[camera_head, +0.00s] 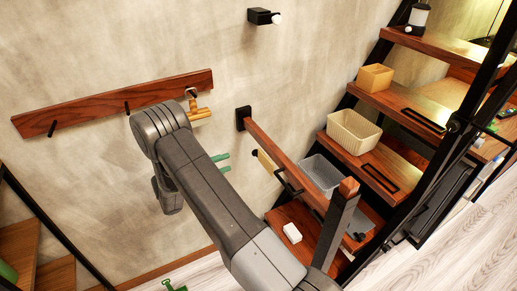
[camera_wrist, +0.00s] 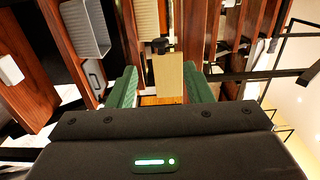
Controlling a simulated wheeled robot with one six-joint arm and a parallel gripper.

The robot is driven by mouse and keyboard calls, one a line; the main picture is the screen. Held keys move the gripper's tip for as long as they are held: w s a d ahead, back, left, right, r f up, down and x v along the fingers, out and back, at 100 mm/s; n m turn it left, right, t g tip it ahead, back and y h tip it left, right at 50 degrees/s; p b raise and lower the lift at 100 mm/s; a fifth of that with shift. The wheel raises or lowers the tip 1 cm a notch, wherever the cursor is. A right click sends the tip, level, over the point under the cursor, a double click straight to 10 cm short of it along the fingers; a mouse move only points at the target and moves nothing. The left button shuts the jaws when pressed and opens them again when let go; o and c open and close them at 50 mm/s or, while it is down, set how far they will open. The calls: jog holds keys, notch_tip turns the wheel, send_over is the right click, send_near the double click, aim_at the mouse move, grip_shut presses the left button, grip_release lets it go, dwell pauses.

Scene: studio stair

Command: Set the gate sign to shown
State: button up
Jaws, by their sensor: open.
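The gate sign appears to be a small tan plate (camera_head: 267,164) beside the wooden gate rail (camera_head: 275,150). A black fitting is at the rail near it. In the wrist view the tan plate (camera_wrist: 168,77) stands upright in the picture below a black knob (camera_wrist: 160,46). My gripper (camera_head: 222,162) is open, its green fingers pointing towards the plate, with a gap left of it in the head view. In the wrist view my gripper (camera_wrist: 160,75) has one finger on each side of the plate, and nothing is gripped. I cannot tell which setting the sign shows.
Stair treads on the right hold a cream basket (camera_head: 353,130), a grey bin (camera_head: 322,174), a tan box (camera_head: 375,77) and a white block (camera_head: 292,233). A wooden peg rail (camera_head: 85,110) and a black wall fitting (camera_head: 262,16) are on the wall. A gate post (camera_head: 335,225) stands in front.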

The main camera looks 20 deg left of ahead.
aim_at(255, 152)
jog(key=p+x, duration=0.1)
jog(key=x, duration=1.2)
jog(key=shift+s+d, duration=0.1)
jog(key=shift+d, duration=0.05)
jog(key=shift+p, duration=0.3)
jog(key=c, duration=0.9)
